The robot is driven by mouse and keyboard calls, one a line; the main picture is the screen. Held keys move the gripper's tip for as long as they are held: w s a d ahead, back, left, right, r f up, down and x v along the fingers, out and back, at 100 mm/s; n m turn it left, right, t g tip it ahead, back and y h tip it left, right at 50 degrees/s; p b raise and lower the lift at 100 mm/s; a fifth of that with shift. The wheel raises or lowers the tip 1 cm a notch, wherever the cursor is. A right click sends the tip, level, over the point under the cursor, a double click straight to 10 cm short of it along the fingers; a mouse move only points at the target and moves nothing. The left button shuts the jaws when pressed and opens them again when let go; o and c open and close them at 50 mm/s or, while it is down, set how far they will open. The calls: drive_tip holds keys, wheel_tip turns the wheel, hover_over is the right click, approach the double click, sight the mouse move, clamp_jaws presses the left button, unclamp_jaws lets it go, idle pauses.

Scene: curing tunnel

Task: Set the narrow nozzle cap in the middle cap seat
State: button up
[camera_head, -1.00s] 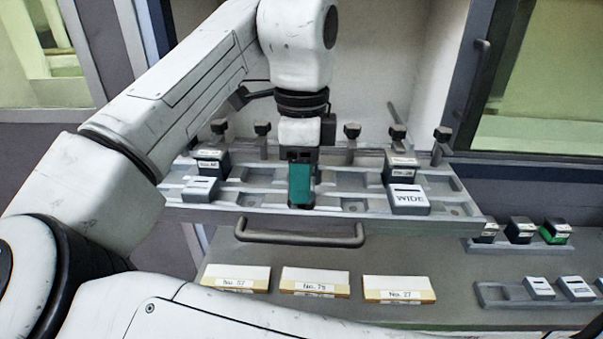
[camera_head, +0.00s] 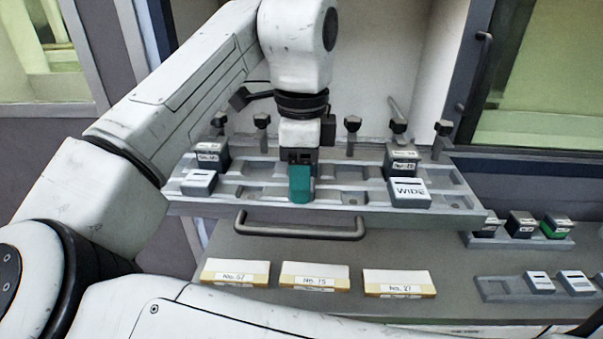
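A grey fixture tray (camera_head: 333,211) holds two pale caps in its front row: a cap with a dark line (camera_head: 199,182) at left and a cap marked WIDE (camera_head: 409,192) at right. My gripper (camera_head: 300,184) points down over the middle of that row, at the middle cap seat. A teal block-shaped piece shows at its tip; I cannot tell whether it is a finger or a held thing. It hides most of the middle seat, and I cannot make out the narrow nozzle cap there. The gripper's opening is not visible.
Dark labelled blocks stand behind the caps, at left (camera_head: 212,156) and right (camera_head: 402,163). Black-knobbed clamps line the back. A handle (camera_head: 300,227) is in front. A lower-right tray (camera_head: 491,289) has an empty left place and pale caps. Labelled cards (camera_head: 315,276) lie below.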

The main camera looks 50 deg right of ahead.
drive_tip(key=o, duration=0.5)
drive_tip(key=shift+c, duration=0.2)
drive_tip(key=shift+r, duration=0.1)
wheel_tip(320, 180, up, 11)
drive_tip(key=shift+f, duration=0.25)
